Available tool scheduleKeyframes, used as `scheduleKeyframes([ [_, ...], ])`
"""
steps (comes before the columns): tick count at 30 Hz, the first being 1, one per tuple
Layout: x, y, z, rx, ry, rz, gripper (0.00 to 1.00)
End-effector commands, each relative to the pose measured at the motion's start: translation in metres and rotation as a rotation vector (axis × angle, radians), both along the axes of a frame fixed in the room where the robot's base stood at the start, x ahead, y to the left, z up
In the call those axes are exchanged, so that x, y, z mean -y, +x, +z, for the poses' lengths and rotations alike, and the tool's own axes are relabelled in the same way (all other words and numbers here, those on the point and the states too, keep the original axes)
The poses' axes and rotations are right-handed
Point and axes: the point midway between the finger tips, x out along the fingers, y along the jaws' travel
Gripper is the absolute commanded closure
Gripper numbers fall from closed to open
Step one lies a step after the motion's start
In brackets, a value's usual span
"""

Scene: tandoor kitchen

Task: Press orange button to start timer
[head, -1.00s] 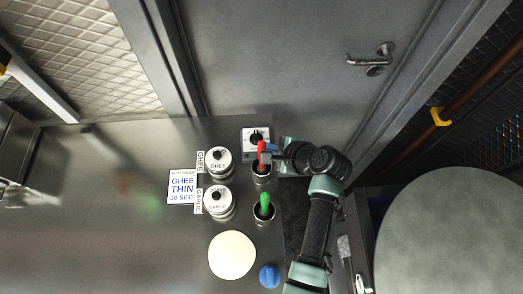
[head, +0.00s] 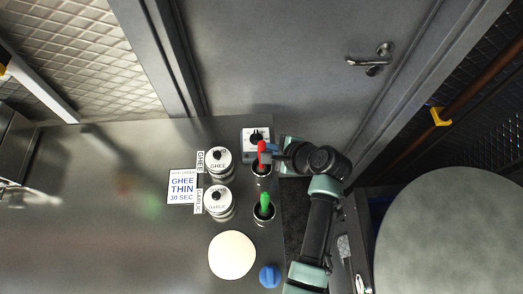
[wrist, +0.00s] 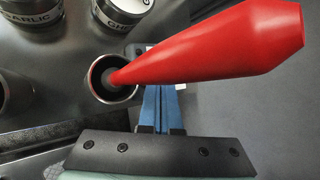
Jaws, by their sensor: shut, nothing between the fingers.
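A small light-topped box with a black part on top (head: 256,136), which looks like the timer, stands at the back edge of the steel counter. I cannot make out an orange button in either view. My gripper (head: 273,149) is beside the red-handled tool (head: 262,154), just in front and to the right of the box. In the wrist view my blue fingers (wrist: 160,108) are together with nothing between them. The red handle (wrist: 210,45) crosses in front of the fingertips and hides most of what lies beyond. Whether the fingertips touch anything cannot be told.
The red tool stands in a metal cup (wrist: 97,80). A green-handled tool (head: 265,201) stands in another cup. Ghee (head: 218,163) and garlic (head: 217,203) canisters, a sign (head: 182,187), a pale dough disc (head: 232,255) and a blue knob-like object (head: 270,276) are nearby. The left counter is clear.

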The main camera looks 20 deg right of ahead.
Motion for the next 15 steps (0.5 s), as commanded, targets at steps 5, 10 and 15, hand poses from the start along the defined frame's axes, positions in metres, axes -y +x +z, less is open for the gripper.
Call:
scheduleKeyframes([
  [5, -0.0001, 0.0000, -0.0013, 0.000, 0.000, 0.000, 1.00],
  [10, 0.0000, 0.0001, -0.0068, 0.000, 0.001, -0.001, 1.00],
  [15, 0.0000, 0.0002, -0.0086, 0.001, 0.000, -0.001, 1.00],
])
